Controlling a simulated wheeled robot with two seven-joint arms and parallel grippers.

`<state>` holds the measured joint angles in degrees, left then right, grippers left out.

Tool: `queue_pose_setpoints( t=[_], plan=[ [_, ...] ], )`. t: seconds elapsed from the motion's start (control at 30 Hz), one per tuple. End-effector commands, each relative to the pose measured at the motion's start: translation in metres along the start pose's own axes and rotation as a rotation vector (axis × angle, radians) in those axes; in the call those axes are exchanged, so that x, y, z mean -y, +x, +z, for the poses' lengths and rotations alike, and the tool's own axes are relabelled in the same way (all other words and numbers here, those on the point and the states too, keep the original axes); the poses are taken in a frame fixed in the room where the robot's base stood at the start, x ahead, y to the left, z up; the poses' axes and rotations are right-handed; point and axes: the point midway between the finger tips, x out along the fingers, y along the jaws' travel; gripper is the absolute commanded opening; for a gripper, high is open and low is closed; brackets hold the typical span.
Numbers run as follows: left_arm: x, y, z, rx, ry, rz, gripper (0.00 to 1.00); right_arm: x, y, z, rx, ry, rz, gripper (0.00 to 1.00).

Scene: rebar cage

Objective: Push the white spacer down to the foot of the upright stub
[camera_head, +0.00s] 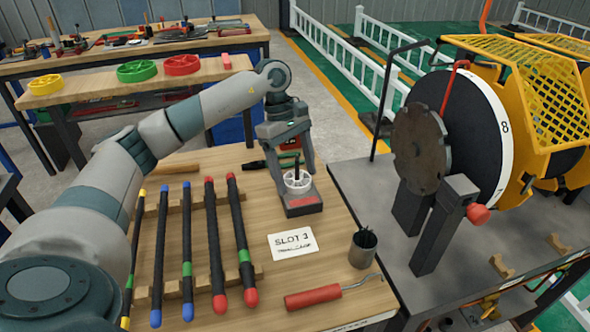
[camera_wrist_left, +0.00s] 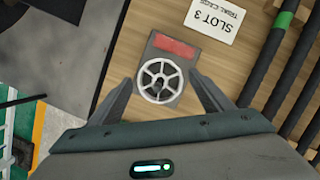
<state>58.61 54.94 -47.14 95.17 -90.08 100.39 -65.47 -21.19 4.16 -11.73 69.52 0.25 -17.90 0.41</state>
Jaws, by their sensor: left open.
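The white spacer (camera_head: 298,181) is a spoked ring around the dark upright stub (camera_head: 297,167), which stands on a dark grey block (camera_head: 303,208) with a red label. In the left wrist view the spacer (camera_wrist_left: 160,81) lies between the fingers, seen from above. The stub passes through its middle; how high the spacer sits on it is hard to tell. My left gripper (camera_head: 291,178) points down over the block, its open fingers on either side of the spacer. In the left wrist view the gripper (camera_wrist_left: 160,90) shows gaps between both fingers and the ring. My right gripper is not in view.
Several dark bars with coloured ends (camera_head: 213,240) lie on wooden racks to the left. A SLOT 3 card (camera_head: 292,243), a cup of dark rods (camera_head: 363,249) and a red-handled hook tool (camera_head: 313,297) are in front.

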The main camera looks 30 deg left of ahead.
Motion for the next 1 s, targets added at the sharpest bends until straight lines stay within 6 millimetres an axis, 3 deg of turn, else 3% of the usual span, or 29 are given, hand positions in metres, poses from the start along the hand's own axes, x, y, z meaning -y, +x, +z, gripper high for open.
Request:
queue_pose_setpoints(
  t=[0.37,1.0],
  plan=[
    [-0.001,-0.021,0.000,0.000,0.000,0.003,0.73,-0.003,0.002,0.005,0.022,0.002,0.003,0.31],
    [-0.001,-0.142,0.000,0.000,-0.001,0.003,0.73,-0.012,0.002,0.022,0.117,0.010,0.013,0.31]
  ],
)
